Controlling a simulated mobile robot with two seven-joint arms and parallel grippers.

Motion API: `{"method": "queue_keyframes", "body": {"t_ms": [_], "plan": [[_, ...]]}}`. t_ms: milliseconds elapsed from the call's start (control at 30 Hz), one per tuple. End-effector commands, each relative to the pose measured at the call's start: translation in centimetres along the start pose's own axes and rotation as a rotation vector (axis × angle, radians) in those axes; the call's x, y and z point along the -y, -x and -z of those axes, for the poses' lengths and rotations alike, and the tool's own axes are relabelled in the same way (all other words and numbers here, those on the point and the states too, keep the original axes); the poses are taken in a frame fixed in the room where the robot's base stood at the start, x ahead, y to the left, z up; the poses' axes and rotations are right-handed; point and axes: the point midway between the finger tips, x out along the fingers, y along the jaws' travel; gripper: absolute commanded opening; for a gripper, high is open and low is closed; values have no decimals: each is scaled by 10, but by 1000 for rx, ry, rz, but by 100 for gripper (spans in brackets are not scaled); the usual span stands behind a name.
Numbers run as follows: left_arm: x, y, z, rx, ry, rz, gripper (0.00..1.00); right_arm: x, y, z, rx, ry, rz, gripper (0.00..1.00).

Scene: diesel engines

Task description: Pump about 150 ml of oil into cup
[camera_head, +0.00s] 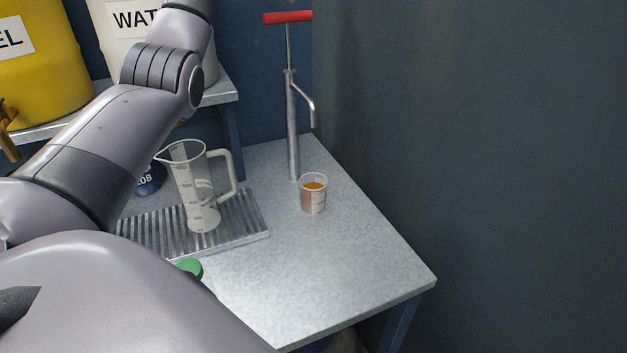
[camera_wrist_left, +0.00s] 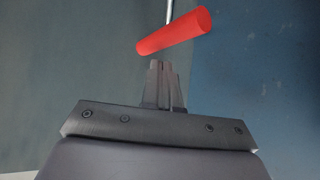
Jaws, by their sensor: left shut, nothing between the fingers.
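The hand pump (camera_head: 293,130) stands upright at the back right of the metal table. Its red T-handle (camera_head: 288,17) is up, with a length of thin rod showing below it. The small clear cup (camera_head: 313,197) stands on the table below the spout, with orange-brown oil in it; I cannot read its level exactly. My left arm reaches up past the top edge of the head view, so its gripper is hidden there. In the left wrist view my left gripper (camera_wrist_left: 165,82) is shut and empty, with the red handle (camera_wrist_left: 175,32) just beyond its fingertips. My right gripper is not in view.
A clear measuring jug (camera_head: 190,190) stands on a ribbed drip tray (camera_head: 255,228). A green cap (camera_head: 189,267) shows near my arm. A yellow container (camera_head: 45,75) and a white container (camera_head: 115,45) stand on the shelf at left. The table's right side is clear.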

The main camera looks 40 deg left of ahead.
Motion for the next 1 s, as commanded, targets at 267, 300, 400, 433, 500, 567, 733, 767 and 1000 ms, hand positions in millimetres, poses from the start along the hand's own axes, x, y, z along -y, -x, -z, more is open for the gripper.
{"method": "queue_keyframes", "body": {"t_ms": [267, 300, 400, 433, 500, 567, 733, 767, 1000], "plan": [[0, 0, 0, 0, 0, 0, 0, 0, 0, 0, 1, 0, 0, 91], [0, 0, 0, 0, 0, 0, 0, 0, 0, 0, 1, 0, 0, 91], [0, 3, 3, -1, 1, -1, 0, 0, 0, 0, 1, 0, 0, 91], [0, 4, 5, -2, 1, -2, 0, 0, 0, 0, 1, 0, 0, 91], [0, 9, 10, -2, 1, -2, 0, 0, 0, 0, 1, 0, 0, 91], [0, 14, 15, -2, 1, -1, 0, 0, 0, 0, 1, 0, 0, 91], [0, 26, 27, -2, 2, -2, 0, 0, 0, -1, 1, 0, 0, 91], [0, 28, 29, -1, 2, -2, 0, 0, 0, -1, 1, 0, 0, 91], [0, 35, 36, 0, -1, 1, 0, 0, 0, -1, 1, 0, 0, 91]]}}
